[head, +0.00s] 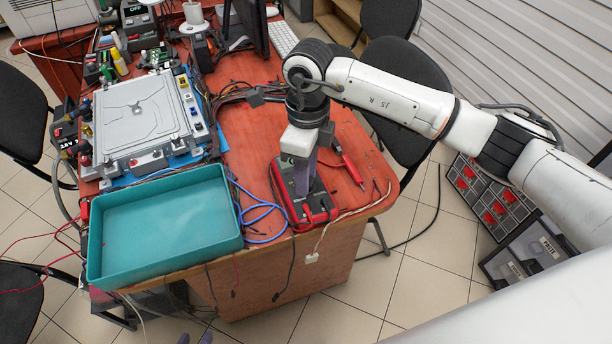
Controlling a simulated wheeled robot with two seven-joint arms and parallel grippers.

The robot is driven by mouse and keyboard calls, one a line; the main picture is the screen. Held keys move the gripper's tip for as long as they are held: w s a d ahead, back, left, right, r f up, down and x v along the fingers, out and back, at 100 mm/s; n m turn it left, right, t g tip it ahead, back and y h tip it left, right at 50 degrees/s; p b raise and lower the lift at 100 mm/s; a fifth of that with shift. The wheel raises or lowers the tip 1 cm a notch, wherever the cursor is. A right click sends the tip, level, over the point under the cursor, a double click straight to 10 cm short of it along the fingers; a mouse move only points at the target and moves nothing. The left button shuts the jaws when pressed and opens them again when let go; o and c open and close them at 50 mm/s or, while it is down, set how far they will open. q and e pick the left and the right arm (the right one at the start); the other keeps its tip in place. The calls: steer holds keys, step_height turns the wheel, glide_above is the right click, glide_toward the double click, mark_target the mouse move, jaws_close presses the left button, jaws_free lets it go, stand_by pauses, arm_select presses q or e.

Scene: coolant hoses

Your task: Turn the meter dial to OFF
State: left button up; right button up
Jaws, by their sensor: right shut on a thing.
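The meter (318,207), a red and black handheld unit, lies on the red-brown tabletop near its front right edge. My right gripper (303,190) comes down onto the meter from above, with its fingers shut on the meter's dial. The fingers hide the dial and its markings, so its setting cannot be read.
A teal tray (166,270) stands at the table's front left, with blue cable (262,222) between it and the meter. A metal plate fixture (142,118) stands behind the tray. Leads hang over the front edge.

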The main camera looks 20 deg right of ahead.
steer(key=n+b, duration=0.3)
steer(key=shift+f+n, duration=0.15)
steer(key=shift+n, duration=0.15)
steer(key=n+b, duration=0.2)
steer(key=shift+n, duration=0.4)
steer(key=shift+n+b, duration=0.75)
steer(key=shift+n, duration=0.15)
steer(key=n+b, duration=0.2)
steer(key=n, duration=0.1)
steer(key=shift+a+h, duration=0.1)
steer(key=shift+h, duration=0.2)
arm_select(q)
step_height(320, 180, down, 7)
steer(key=d+b, duration=0.1)
steer(key=shift+w+d, duration=0.3)
arm_select(e)
steer(key=shift+r+n, duration=0.2)
steer(key=shift+n, duration=1.4)
arm_select(q)
steer(key=shift+r, duration=0.1)
steer(key=shift+w, duration=0.1)
arm_select(e)
steer(key=o, duration=1.1)
